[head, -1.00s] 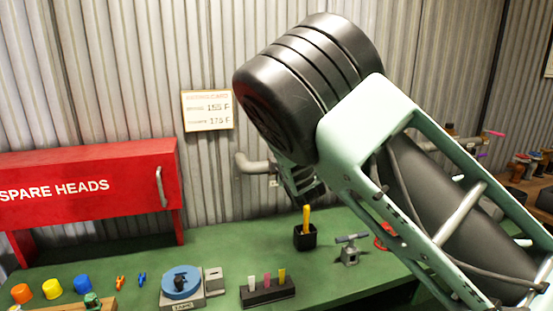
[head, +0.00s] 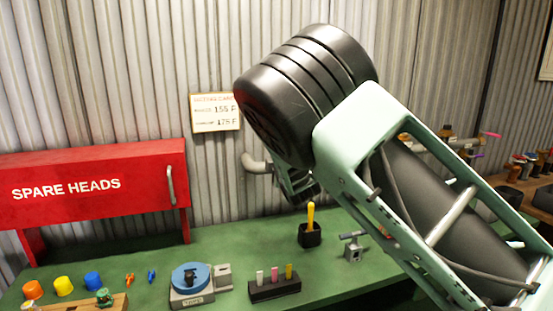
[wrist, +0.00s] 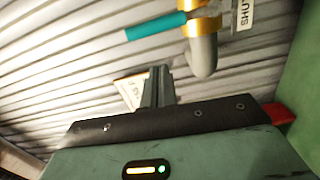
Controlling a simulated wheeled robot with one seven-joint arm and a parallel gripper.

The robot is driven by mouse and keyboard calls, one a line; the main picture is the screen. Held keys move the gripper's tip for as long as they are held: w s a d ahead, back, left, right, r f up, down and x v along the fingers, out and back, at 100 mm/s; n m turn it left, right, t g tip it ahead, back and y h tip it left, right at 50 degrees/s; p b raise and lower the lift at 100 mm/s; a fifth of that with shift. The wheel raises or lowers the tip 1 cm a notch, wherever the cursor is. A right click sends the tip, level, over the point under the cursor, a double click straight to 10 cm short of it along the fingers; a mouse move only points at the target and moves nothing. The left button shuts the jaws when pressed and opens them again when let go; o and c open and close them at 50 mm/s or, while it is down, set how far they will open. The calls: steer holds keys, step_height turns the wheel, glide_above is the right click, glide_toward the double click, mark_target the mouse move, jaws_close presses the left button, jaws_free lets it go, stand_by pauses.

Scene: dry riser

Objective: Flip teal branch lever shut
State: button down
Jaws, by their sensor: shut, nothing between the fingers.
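In the wrist view the teal lever (wrist: 155,27) sticks out to the left from a brass-coloured valve body (wrist: 204,21) on a grey pipe elbow (wrist: 203,56). A white plate reading SHUT (wrist: 243,14) is beside the valve. My gripper (wrist: 157,72) is shut and empty, below the lever in the picture, with a visible gap between them. In the head view my gripper (head: 298,187) is partly hidden by my arm, right of the pipe elbow (head: 256,163). The teal lever is hidden there behind my arm.
A red SPARE HEADS cabinet (head: 95,190) stands at left. The green bench (head: 225,250) below holds a black cup (head: 310,234) with a yellow item, a small vise (head: 353,248), a blue-topped scale (head: 191,278) and a block (head: 274,289) of coloured pegs. Corrugated wall is behind.

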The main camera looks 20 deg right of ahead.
steer(key=s+a+b, duration=0.1)
steer(key=s+b, duration=0.1)
steer(key=s, duration=0.8)
steer(key=shift+a, duration=0.1)
steer(key=s+a+f+m+g+y, duration=0.1)
steer(key=s+a+f+m+g, duration=0.25)
steer(key=s+f+g, duration=0.2)
steer(key=s+a+f+m+g+y, duration=0.2)
steer(key=s+a+f+m+g, duration=0.15)
steer(key=s+f, duration=0.3)
steer(key=s+a+r+m+g+h, duration=0.1)
steer(key=s+g, duration=0.8)
steer(key=s, duration=1.9)
steer(key=shift+s+a+r+m, duration=0.4)
steer(key=shift+a+r+m, duration=0.2)
steer(key=shift+a, duration=0.1)
